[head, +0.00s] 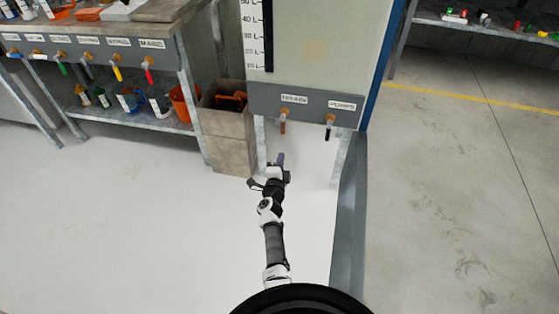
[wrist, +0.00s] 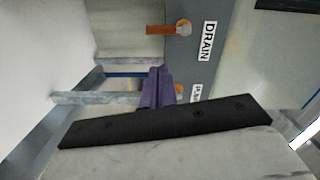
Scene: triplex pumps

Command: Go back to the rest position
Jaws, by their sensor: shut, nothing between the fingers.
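My arm reaches forward from the bottom of the head view. My gripper (head: 281,159) is in front of and below the tank's valve panel, apart from the valves. In the wrist view my gripper's purple fingers (wrist: 155,87) are closed together with nothing between them. Two valves hang from the grey panel (head: 305,103): one with a reddish handle (head: 282,127) on the left, one with a dark handle (head: 328,133) under a PUMPS label. The wrist view shows an orange valve (wrist: 168,29) beside a DRAIN label (wrist: 207,41); another valve is mostly hidden behind the fingers.
A workbench (head: 183,80) with labelled, coloured valves stands at left, bottles on its lower shelf. A brown box (head: 226,139) stands between bench and tank. A blue-edged post and grey floor rail (head: 349,220) lie right of my arm. The floor at left is clear.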

